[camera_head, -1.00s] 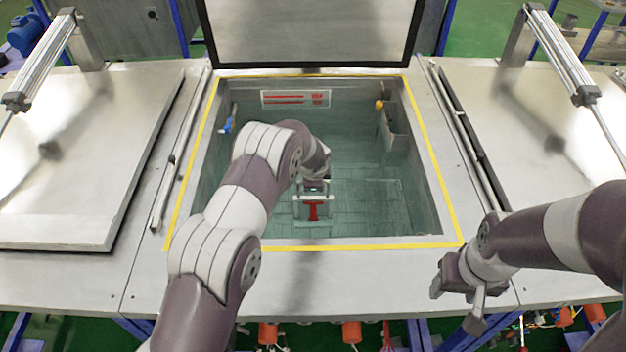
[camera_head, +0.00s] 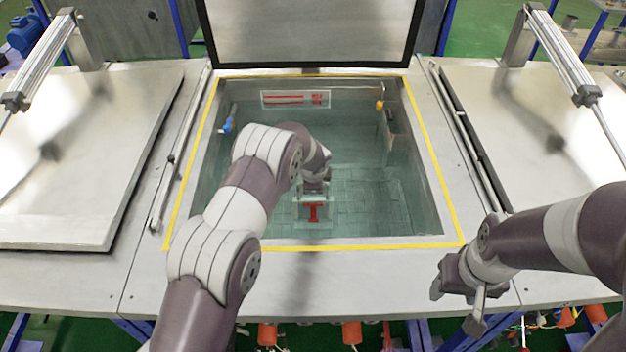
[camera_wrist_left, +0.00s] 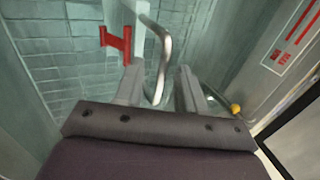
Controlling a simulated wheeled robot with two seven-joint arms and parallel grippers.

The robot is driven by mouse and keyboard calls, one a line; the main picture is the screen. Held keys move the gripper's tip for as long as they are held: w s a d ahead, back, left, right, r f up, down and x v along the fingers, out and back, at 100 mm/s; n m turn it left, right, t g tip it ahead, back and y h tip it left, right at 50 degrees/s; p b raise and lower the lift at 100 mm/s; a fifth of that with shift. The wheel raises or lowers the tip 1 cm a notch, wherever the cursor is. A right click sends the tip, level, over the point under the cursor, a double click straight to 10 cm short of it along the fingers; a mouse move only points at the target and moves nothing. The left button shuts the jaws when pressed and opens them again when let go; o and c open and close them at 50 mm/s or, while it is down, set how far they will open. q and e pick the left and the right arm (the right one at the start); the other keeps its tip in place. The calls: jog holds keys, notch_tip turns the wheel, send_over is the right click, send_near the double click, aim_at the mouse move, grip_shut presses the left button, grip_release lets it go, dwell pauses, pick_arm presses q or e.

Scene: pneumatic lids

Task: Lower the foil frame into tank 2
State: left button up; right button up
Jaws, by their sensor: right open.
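The middle tank, tank 2 (camera_head: 418,185), has a yellow-edged opening, and its lid (camera_head: 310,30) stands raised behind it. A pale frame with a red H-shaped piece (camera_head: 313,212) is low inside the tank; the red piece shows in the left wrist view (camera_wrist_left: 116,44). My left arm reaches into the tank, with the left gripper (camera_head: 316,184) just above the frame, partly hidden by its own wrist. In the left wrist view its fingers stand apart, a curved metal handle (camera_wrist_left: 164,45) between them, with a gap on the right finger's side. My right gripper (camera_head: 457,297) is open and empty at the bench's front edge.
Closed flat lids (camera_head: 80,150) lie left and right of the tank, each with a pneumatic cylinder (camera_head: 560,50). Inside the tank are a blue fitting (camera_head: 228,125) on the left wall and a yellow ball (camera_head: 379,104) on the right.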

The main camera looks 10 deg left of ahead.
pick_arm(q)
jog(key=w+r+p+v, duration=0.1)
jog(key=p+v, duration=0.3)
jog(key=v, duration=0.7)
jog(key=w+a+r+p+v, duration=0.1)
jog(key=w+p+v, duration=0.2)
jog(key=v, duration=0.9)
jog(key=shift+w+r+p, duration=0.15)
jog(key=shift+r+p, duration=0.2)
jog(key=shift+p, duration=0.45)
jog(key=shift+w+d, duration=0.1)
